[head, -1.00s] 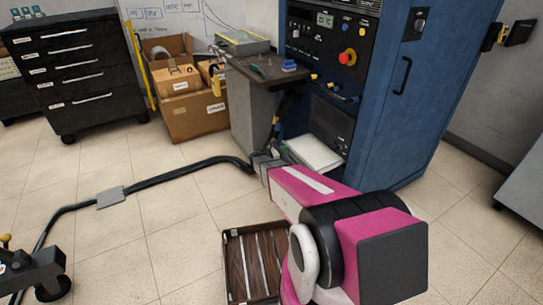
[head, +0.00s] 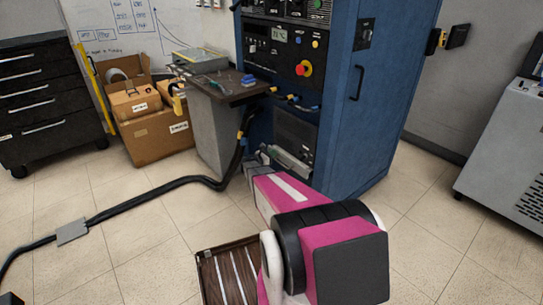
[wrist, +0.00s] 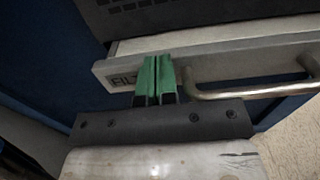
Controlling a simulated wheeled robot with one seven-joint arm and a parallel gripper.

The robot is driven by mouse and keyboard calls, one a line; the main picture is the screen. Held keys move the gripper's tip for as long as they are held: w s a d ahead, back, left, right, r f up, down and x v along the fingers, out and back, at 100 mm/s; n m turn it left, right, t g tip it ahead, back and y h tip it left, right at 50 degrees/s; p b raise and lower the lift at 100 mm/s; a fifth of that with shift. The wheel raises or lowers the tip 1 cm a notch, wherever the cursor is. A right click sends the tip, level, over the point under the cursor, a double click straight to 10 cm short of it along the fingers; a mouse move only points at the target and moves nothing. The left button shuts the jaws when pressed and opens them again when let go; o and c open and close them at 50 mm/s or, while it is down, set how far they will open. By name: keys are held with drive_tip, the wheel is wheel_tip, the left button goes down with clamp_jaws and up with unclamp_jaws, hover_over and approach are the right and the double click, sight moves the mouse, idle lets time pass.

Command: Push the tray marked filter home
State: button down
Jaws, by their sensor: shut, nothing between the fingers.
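A pale grey tray (head: 292,160) shows low in the front of the blue cabinet in the head view, its front a little proud of the cabinet. In the wrist view the tray front (wrist: 230,66) has a metal bar handle (wrist: 250,90) on the right. A dark label (wrist: 122,79) on its left is partly covered by my fingers, so I cannot read the full word. My gripper (wrist: 156,80) is shut and empty, its green fingertips at the tray front left of the handle, seemingly touching it. In the head view my gripper (head: 257,158) is small and partly hidden.
The blue cabinet (head: 375,120) stands behind the tray. A small side table (head: 222,92) with a dark top and cardboard boxes (head: 150,125) stand left of it. A black cable (head: 150,194) crosses the floor. Tile floor is open at right.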

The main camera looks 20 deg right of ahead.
drive_tip(key=v, duration=1.3)
drive_tip(key=c, duration=1.7)
unclamp_jaws()
drive_tip(key=shift+s+a, duration=0.15)
drive_tip(key=shift+a, duration=0.1)
drive_tip(key=shift+c, duration=0.2)
drive_tip(key=o, duration=0.5)
drive_tip(key=shift+a, duration=0.15)
drive_tip(key=shift+o, duration=0.3)
drive_tip(key=shift+s+d+r+m, duration=0.2)
drive_tip(key=shift+s+m, duration=0.3)
drive_tip(key=shift+m, duration=0.4)
drive_tip(key=m+y, duration=0.2)
drive_tip(key=m, duration=1.4)
approach(281, 164)
drive_tip(key=shift+g, duration=0.4)
drive_tip(key=x, duration=0.7)
drive_tip(key=w+x, duration=0.1)
drive_tip(key=x, duration=0.2)
drive_tip(key=shift+w+f, duration=0.1)
drive_tip(key=shift+w, duration=0.1)
